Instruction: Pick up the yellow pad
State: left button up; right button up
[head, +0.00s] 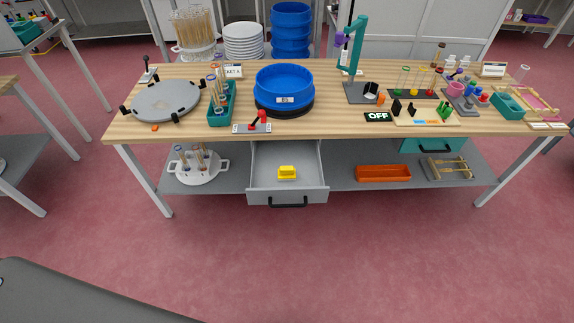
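The yellow pad (287,173) is a small bright yellow block. It lies in the open grey drawer (288,196) under the middle of the wooden table (340,127). The drawer is pulled out toward me, with a dark handle on its front. Neither of my grippers shows in the head view.
The tabletop holds a blue sieve (285,79), a round grey plate (166,101), a red-handled lever (257,119) and a teal stand (352,50). An orange tray (383,173) is on the lower shelf, right of the drawer. The red floor before the table is clear.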

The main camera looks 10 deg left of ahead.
aim_at(285, 173)
jog(key=z, duration=1.25)
jog(key=i, duration=2)
jog(key=u, duration=2.3)
